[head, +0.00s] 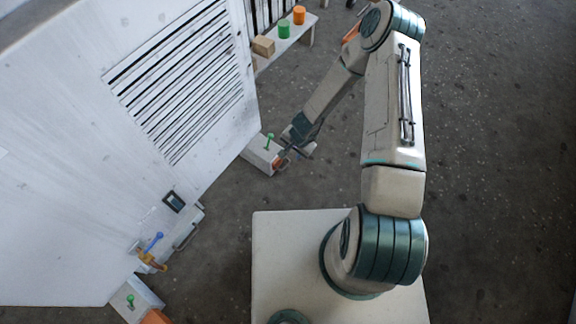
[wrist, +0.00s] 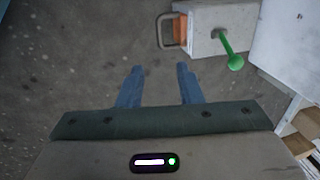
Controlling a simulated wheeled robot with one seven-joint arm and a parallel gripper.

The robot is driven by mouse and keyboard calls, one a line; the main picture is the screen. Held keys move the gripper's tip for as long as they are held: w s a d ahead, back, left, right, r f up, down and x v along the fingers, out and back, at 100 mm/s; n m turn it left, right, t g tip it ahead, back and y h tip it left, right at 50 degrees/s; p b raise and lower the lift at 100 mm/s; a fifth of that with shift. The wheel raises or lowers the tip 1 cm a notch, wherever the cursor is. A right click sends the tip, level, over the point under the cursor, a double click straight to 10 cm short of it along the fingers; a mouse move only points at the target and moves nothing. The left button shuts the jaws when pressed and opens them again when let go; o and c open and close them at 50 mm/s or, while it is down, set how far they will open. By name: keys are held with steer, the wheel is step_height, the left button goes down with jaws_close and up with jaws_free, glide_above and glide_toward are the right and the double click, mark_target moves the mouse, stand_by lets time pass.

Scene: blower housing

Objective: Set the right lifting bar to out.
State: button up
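The right lifting bar (wrist: 180,28) shows a short orange section with a grey loop handle at the side of a white block (wrist: 206,32). A green ball-ended lever (wrist: 228,50) stands on that block. In the head view the block (head: 258,154) sits at the housing's right corner, and the orange bar end (head: 278,161) is partly hidden by my gripper. My gripper (wrist: 158,77) is open and empty, its two blue fingers apart. In the wrist view the loop handle lies ahead of the fingertips, slightly right, not between them.
The white blower housing (head: 60,180) with a louvred grille fills the left. Another block with a green lever (head: 131,300) stands lower left, near blue and yellow parts. A shelf (head: 285,45) holds green, orange and tan pieces. Grey floor lies open at right.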

mark_target(287, 165)
steer(key=f+b, duration=0.1)
steer(key=f, duration=0.3)
steer(key=w+a+f+b, duration=0.1)
steer(key=f+b, duration=0.1)
steer(key=f, duration=0.3)
steer(key=a+f+b, duration=0.1)
steer(key=f+b, duration=0.1)
steer(key=f, duration=0.2)
steer(key=shift+w+f, duration=0.15)
steer(key=shift+w, duration=0.15)
jaws_close()
